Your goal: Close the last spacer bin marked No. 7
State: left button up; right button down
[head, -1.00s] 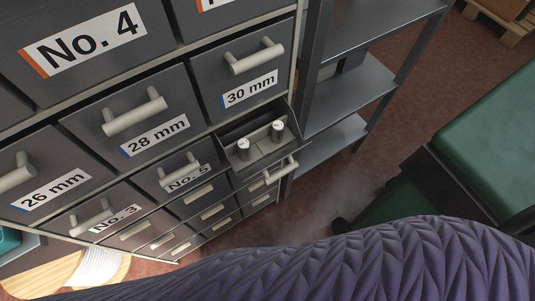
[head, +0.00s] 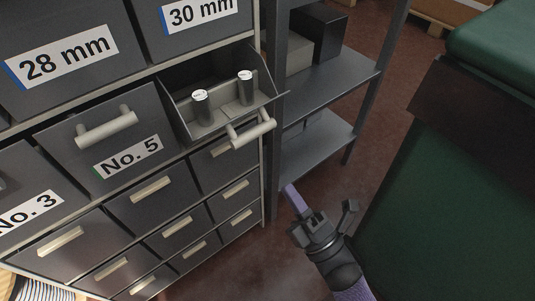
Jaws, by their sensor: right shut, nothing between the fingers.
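An open bin (head: 178,112) sticks out of the grey cabinet, right of the bin marked No. 5 (head: 108,140) and below the one marked 30 mm. Two dark cylinders with pale tops, a left one (head: 202,108) and a right one (head: 246,88), stand upright in it. A pale bar handle (head: 252,129) is on its front. Its own label is not visible. My right gripper (head: 304,218) is shut and empty, below and right of the bin, apart from it. My left gripper is not in view.
A grey metal shelf rack (head: 328,75) with dark boxes stands just right of the cabinet. A green padded piece (head: 450,190) fills the right side. Small drawers (head: 168,230) lie below the bin. Reddish floor shows between cabinet and green piece.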

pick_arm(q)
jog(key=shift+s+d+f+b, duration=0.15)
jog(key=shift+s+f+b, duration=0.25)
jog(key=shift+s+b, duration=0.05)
pick_arm(e)
jog(key=x, duration=0.9)
jog(key=shift+w, duration=0.2)
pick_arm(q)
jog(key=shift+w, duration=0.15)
pick_arm(e)
jog(key=shift+a, duration=0.15)
